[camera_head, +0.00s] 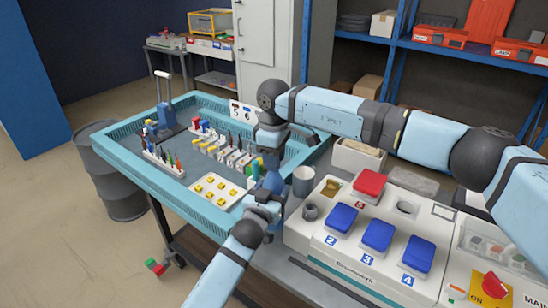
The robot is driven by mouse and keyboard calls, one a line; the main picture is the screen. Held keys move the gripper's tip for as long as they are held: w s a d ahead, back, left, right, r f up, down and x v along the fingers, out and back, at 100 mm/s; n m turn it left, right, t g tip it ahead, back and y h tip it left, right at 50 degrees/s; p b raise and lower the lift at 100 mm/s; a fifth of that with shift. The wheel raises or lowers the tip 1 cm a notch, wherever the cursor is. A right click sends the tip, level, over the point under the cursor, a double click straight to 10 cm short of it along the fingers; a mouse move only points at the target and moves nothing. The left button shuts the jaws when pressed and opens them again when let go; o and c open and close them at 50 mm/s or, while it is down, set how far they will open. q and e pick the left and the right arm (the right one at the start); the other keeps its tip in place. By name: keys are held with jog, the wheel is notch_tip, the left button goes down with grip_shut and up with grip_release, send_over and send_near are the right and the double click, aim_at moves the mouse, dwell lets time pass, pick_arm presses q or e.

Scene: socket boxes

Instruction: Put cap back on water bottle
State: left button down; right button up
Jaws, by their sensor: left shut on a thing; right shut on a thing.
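A blue water bottle (273,182) stands roughly upright between my two grippers, at the right edge of the teal tray. My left gripper (264,203) comes in from below and is shut on the bottle's lower part. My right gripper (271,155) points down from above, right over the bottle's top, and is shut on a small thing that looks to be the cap. The cap itself is hidden by the gripper, so I cannot tell whether it touches the bottle's neck.
The teal tray (120,153) holds racks of tools and a white block with yellow buttons (216,189). A grey cup (303,181) stands close right of the bottle. The white socket box (330,262) with blue and red lids fills the right. A dark barrel (121,190) stands left.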

jog(key=o, duration=0.9)
jog(key=shift+r, duration=0.1)
jog(key=shift+r, duration=2.2)
jog(key=shift+c, duration=0.4)
